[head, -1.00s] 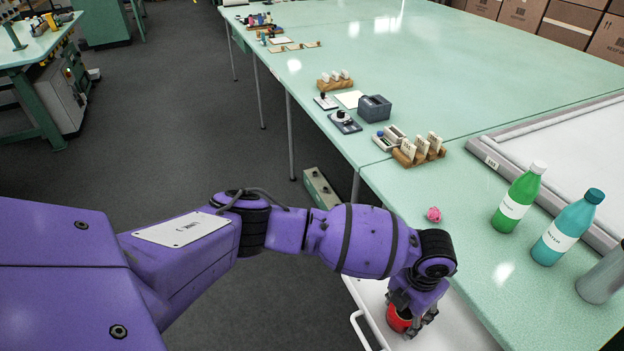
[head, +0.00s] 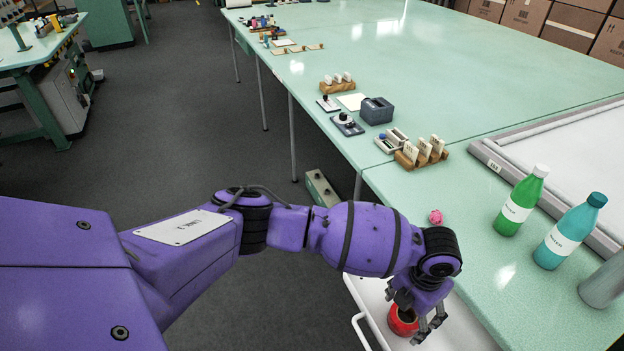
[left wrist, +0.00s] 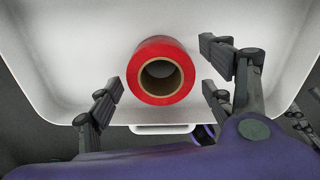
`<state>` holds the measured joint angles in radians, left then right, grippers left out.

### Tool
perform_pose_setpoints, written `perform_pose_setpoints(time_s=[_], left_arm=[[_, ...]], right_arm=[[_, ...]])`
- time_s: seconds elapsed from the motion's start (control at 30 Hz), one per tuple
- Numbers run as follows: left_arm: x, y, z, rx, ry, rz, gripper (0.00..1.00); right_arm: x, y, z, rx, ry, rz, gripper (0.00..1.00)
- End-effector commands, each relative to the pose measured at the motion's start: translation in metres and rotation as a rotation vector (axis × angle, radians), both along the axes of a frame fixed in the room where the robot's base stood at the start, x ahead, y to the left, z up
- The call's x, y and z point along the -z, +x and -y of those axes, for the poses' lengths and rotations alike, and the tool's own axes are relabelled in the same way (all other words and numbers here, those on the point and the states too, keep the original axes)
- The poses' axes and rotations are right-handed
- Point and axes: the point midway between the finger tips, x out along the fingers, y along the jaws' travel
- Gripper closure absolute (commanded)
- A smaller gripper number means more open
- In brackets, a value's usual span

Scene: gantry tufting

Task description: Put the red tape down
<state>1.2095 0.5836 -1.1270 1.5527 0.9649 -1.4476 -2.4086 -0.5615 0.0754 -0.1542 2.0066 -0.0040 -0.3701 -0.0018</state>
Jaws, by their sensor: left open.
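The red tape (head: 402,321) is a roll with a brown core. It lies flat in a white drawer or tray (head: 374,293) below the green table's edge. In the left wrist view the red tape (left wrist: 161,70) shows whole, hole facing the camera, near the handle side of the white tray (left wrist: 70,60). My left gripper (head: 422,322) is open above the tray. In the left wrist view its fingers (left wrist: 165,90) stand either side of the roll, with a gap to each side.
A pink crumpled ball (head: 435,217), a green bottle (head: 520,201) and a teal bottle (head: 569,230) stand on the green table (head: 480,250). A grey cylinder (head: 604,278) is at the right edge. A wooden holder with cards (head: 422,152) is farther back.

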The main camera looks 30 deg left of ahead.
Motion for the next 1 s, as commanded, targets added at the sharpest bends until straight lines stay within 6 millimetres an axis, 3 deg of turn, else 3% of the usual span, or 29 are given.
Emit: perform_pose_setpoints(time_s=[0.3,0.5,1.0], left_arm=[[-0.073,0.004,0.000,0.004,-0.001,0.011,0.26],[-0.100,0.003,0.001,0.002,-0.002,0.008,0.26],[-0.108,0.001,0.000,0.002,0.000,0.004,0.26]], right_arm=[[-0.006,0.003,0.000,0.002,0.001,0.009,0.60],[-0.006,0.000,0.001,0.003,0.000,0.004,0.60],[-0.005,-0.004,0.001,0.003,0.000,-0.003,0.60]])
